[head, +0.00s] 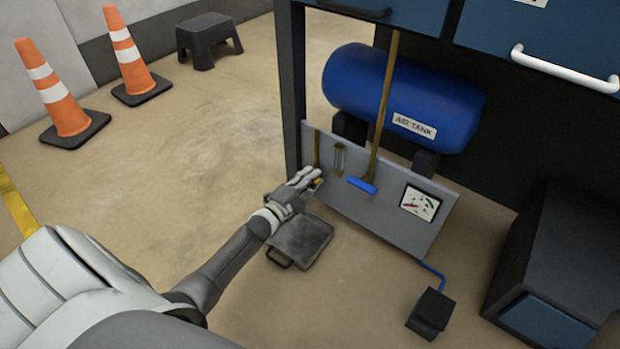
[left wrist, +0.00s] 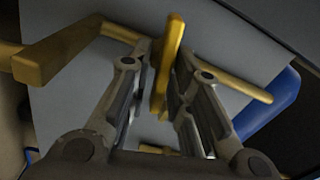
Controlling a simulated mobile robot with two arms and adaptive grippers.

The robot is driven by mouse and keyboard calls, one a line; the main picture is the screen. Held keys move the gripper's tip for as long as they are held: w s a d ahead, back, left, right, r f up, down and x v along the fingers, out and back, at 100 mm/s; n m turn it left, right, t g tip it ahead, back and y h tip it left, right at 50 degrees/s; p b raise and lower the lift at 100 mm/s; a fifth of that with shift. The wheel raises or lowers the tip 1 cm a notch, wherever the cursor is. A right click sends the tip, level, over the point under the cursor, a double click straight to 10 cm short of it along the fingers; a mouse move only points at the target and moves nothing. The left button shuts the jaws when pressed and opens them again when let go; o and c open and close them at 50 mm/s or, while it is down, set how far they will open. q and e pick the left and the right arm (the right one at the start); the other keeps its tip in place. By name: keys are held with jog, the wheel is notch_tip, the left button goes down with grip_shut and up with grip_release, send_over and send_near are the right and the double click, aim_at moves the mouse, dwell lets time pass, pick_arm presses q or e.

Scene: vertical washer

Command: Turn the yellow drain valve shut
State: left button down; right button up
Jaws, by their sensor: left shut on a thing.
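The yellow drain valve (head: 317,183) is a small spot of colour at the lower left of the grey panel (head: 390,205), mostly covered by my left gripper (head: 308,180). In the left wrist view its flat yellow handle (left wrist: 168,60) stands between the two fingers of my left gripper (left wrist: 160,85). The fingers are shut on the handle. Brass-coloured pipe (left wrist: 70,48) runs to both sides behind it. My right gripper is not in view.
A blue air tank (head: 400,95) is behind. A grey tray-like box (head: 300,240) lies on the floor below my gripper. Cones (head: 58,95) stand far left; open floor lies between.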

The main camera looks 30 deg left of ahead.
pick_arm(q)
jog(key=shift+d+f+m, duration=0.1)
jog(key=shift+f+m, duration=0.15)
jog(key=shift+m, duration=0.95)
jog(key=c, duration=1.6)
grip_release()
jog(key=shift+o, duration=0.2)
jog(key=shift+s, duration=0.1)
jog(key=s+a, duration=0.1)
jog(key=s, duration=1.1)
jog(key=shift+w, duration=0.1)
